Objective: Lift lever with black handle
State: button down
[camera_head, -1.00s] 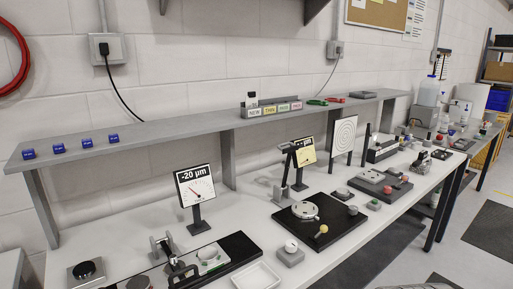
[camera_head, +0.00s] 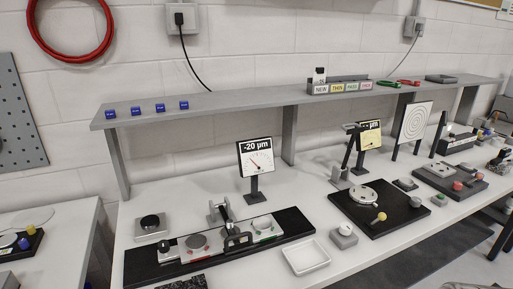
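A black fixture base (camera_head: 290,222) lies on the white bench, with round grey and white discs on a grey plate. A metal lever clamp (camera_head: 221,212) stands at its back middle. A black loop-shaped handle (camera_head: 238,241) is at the front of this clamp, low over the plate; I cannot tell exactly how the two join. A second upright arm with a dark top (camera_head: 350,148) stands further right, behind another black plate (camera_head: 380,212) with a round metal disc and a yellow-knobbed lever (camera_head: 379,218). My gripper is not in view.
A dial sign reading -20 µm (camera_head: 255,158) stands behind the fixture. A white tray (camera_head: 306,257) and a block with a round white top (camera_head: 344,235) are in front on the right. A grey shelf (camera_head: 230,107) runs above the bench. Another table (camera_head: 62,240) is at left.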

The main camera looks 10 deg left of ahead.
aim_at(238, 246)
jog(key=u, duration=0.55)
jog(key=k, duration=1.35)
jog(key=u, duration=0.7)
jog(key=i, duration=1.6)
jog(key=z, duration=0.65)
